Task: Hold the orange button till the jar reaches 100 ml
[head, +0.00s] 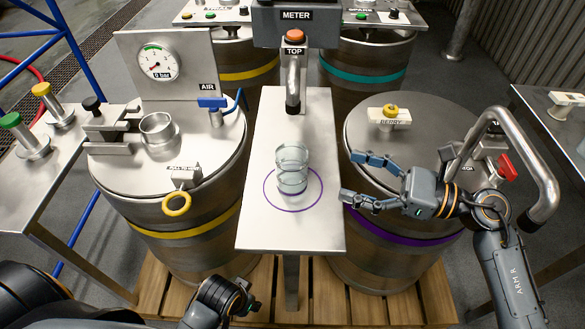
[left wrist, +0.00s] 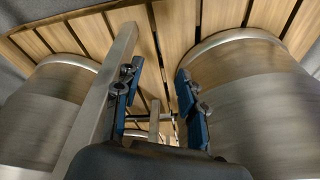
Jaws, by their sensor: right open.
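The clear glass jar (head: 291,172) stands upright on the pale metal shelf, inside a purple ring (head: 267,197). Its base looks purplish; I cannot read any fill level or tell whether it holds liquid. My right gripper (head: 350,177) is open and empty, just right of the jar, fingers pointing at it without touching. My left gripper (left wrist: 158,68) is open and empty in the left wrist view, low over the pallet, far from the button.
The metal shelf (head: 268,130) stands between two steel drums. The left drum carries a gauge (head: 158,63), a blue-handled valve (head: 212,103) and a yellow pull ring (head: 177,204). A wooden pallet (head: 265,295) lies below.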

